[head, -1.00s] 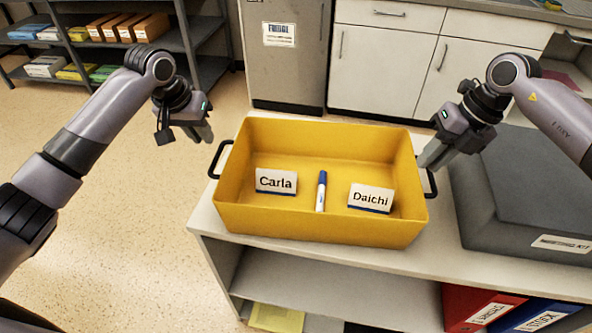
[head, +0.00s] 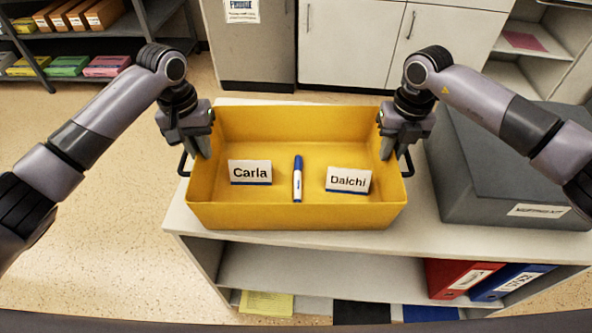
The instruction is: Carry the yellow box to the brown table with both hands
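The yellow box (head: 296,215) stands on top of the pale low shelf unit (head: 420,234). It holds a "Carla" card (head: 250,172), a "Daichi" card (head: 348,180) and an upright blue-capped marker (head: 297,180). My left gripper (head: 201,146) points down at the box's left rim, by the black left handle (head: 182,165). My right gripper (head: 390,147) points down at the right rim, by the black right handle (head: 408,165). The fingers overlap the rims, and their gap is not clear in either gripper. No brown table is in view.
A grey case (head: 480,190) stands close on the right of the box. Red (head: 455,278) and blue (head: 510,283) binders sit on the shelf below. White cabinets (head: 350,45) and a grey fridge (head: 245,55) stand behind. Speckled floor (head: 110,220) is clear at left.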

